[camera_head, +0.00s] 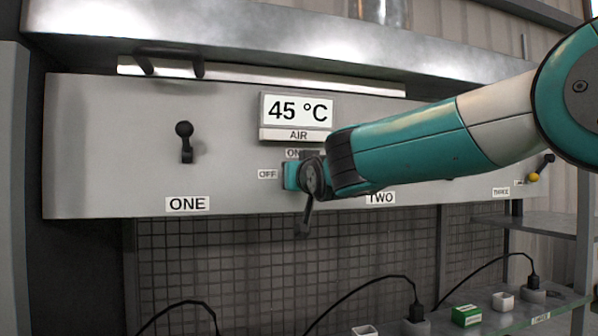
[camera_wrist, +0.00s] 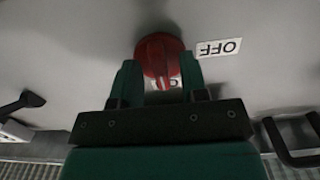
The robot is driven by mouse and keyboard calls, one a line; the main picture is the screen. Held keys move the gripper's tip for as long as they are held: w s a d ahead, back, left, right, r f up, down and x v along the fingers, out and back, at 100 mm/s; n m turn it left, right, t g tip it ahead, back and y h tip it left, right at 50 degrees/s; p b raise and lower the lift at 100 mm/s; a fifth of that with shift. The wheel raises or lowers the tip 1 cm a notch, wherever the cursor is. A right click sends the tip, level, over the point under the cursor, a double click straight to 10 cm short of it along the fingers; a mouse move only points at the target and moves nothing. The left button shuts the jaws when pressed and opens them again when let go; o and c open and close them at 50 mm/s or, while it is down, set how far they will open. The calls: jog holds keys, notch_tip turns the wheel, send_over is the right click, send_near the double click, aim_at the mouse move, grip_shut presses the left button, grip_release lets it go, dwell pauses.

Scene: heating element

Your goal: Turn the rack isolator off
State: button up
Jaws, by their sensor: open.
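The red rotary isolator knob (camera_wrist: 158,55) shows in the wrist view on the grey panel, with its grip bar running roughly up and down the picture. An OFF label (camera_wrist: 218,47) beside it appears upside down there, and a second label is partly hidden behind the knob. My gripper (camera_wrist: 161,75) is open, with one green finger on each side of the knob. I cannot tell whether the fingers touch it. In the head view my gripper (camera_head: 291,176) is at the panel between the OFF label (camera_head: 267,174) and TWO label, below the ON label (camera_head: 293,153), and hides the knob.
A 45 °C AIR display (camera_head: 297,112) sits just above my gripper. A black lever (camera_head: 185,142) stands above the ONE label at left.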

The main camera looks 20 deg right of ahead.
jog(key=shift+c, duration=0.4)
grip_shut()
jog(key=shift+f+n+b, duration=0.1)
jog(key=shift+n+b, duration=0.2)
jog(key=shift+b, duration=0.1)
jog(key=shift+d+n+b, duration=0.1)
jog(key=shift+n+b, duration=3.15)
jog(key=shift+n, duration=5.35)
jog(key=shift+r, duration=0.2)
